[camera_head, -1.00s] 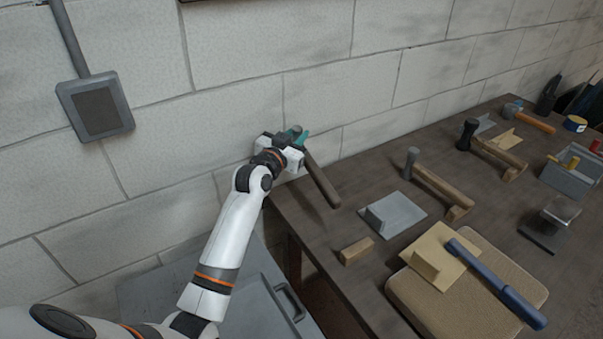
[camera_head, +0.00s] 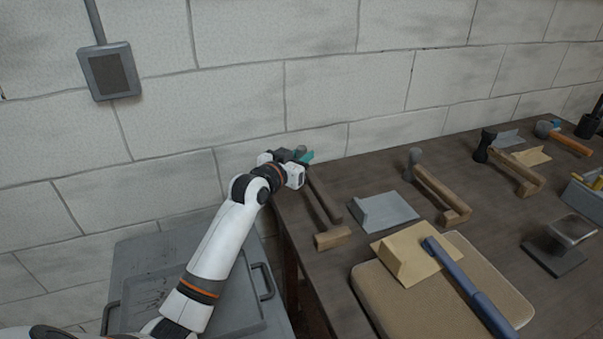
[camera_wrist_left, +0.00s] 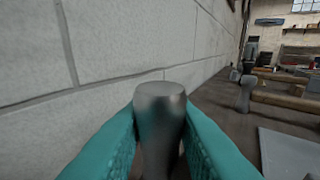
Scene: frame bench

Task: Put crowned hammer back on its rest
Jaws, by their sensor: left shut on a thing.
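My left gripper (camera_head: 304,157) is shut on a hammer, its teal fingers around the grey metal head. The hammer's dark wooden handle (camera_head: 323,197) slants down to the right over the table's left end. In the left wrist view the hammer head (camera_wrist_left: 160,112) stands between both teal fingers (camera_wrist_left: 160,140). A small wooden block (camera_head: 333,238), possibly part of a rest, lies just below the handle's end; I cannot tell whether they touch. I cannot make out whether the head is crowned. My right gripper is not in view.
A grey metal angle plate (camera_head: 385,213) stands right of the handle. Another hammer (camera_head: 413,160) lies on a wooden rest (camera_head: 442,194) beyond it. The block wall (camera_head: 330,90) is close behind the gripper.

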